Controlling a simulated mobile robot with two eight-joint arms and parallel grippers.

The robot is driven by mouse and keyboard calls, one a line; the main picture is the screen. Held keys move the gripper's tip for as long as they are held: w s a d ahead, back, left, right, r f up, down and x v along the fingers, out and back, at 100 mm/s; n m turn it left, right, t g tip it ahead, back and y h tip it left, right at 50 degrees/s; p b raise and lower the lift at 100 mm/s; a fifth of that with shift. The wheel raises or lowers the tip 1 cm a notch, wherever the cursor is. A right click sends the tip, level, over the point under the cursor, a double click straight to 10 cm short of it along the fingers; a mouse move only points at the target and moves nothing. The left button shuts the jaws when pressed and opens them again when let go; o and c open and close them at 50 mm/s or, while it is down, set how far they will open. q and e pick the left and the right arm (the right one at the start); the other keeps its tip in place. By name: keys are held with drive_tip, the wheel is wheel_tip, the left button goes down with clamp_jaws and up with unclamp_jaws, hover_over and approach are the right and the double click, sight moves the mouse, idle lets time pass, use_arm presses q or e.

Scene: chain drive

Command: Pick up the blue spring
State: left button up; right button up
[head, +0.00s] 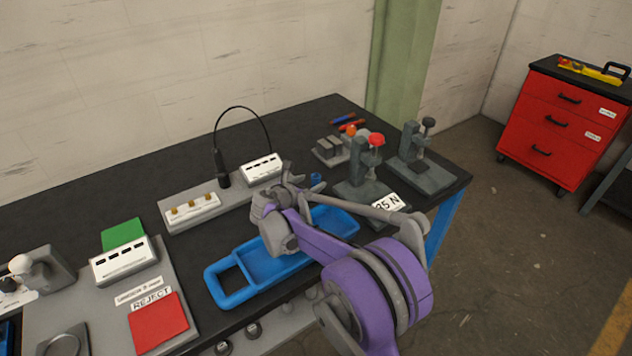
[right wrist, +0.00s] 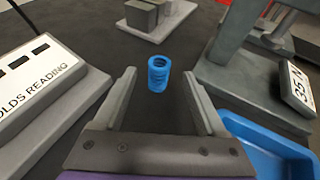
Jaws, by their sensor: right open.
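The blue spring (right wrist: 158,74) stands upright on the dark bench top in the right wrist view, ahead of my right gripper (right wrist: 160,88) and roughly centred between its two fingers. The fingers are open, with nothing between them but bare bench. In the head view the spring (head: 316,178) is a small blue shape just beyond my right gripper (head: 290,178), left of the press with the red knob. My left gripper does not show in either view.
A blue tray (head: 214,290) lies below my right arm. The press (head: 362,186) with a "35 N" label (right wrist: 297,82) stands right of the spring. A grey base with a white readout box (head: 262,168) is to the left. Grey blocks (right wrist: 143,14) sit behind.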

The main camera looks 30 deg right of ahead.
drive_tip(key=shift+x, duration=1.2)
drive_tip(key=shift+a, duration=0.1)
clamp_jaws()
